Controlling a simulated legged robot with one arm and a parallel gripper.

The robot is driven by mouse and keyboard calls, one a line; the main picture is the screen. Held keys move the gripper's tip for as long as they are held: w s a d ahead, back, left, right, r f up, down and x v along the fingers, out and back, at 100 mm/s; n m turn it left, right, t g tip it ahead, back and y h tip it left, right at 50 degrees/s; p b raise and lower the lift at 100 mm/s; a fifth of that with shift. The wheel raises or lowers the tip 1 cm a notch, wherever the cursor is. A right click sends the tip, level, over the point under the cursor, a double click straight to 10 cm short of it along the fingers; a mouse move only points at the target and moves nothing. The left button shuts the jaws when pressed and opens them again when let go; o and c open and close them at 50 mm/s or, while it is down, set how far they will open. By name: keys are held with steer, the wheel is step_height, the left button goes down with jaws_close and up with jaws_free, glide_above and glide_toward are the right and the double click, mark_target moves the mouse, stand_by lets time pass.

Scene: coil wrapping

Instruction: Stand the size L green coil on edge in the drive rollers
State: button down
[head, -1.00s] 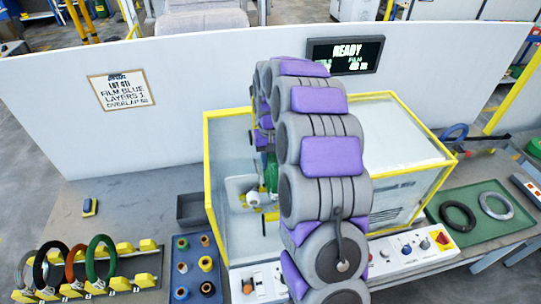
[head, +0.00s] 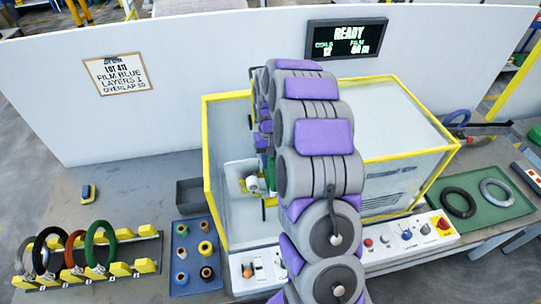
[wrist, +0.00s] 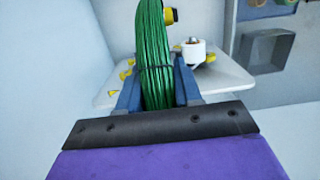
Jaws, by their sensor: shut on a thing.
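My gripper (wrist: 158,88) is shut on a green coil (wrist: 153,45), its blue fingers on either side of the coil's lower part. The coil stands upright, seen nearly edge-on, with a dark tie around it. It is over or in front of a white platform (wrist: 228,85) with small yellow parts, which may be rollers; contact cannot be told. A white cylinder (wrist: 193,51) stands to its right. In the head view my arm hides the gripper and most of the coil, inside the yellow-framed enclosure (head: 226,97).
A rack (head: 146,249) at left holds several coils, including another green one (head: 101,245). A blue tray (head: 182,278) holds several small spools. A green mat (head: 482,216) at right bears a black and a grey ring. The enclosure walls stand close around the arm.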

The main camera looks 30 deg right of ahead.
steer(key=shift+f, duration=0.4)
steer(key=shift+f, duration=0.45)
stand_by(0.6)
steer(key=c, duration=0.7)
jaws_free()
steer(key=shift+r, duration=0.1)
steer(key=r, duration=0.5)
steer(key=w+r, duration=0.1)
steer(key=r, duration=1.1)
steer(key=shift+w+d, duration=0.25)
steer(key=shift+w, duration=0.05)
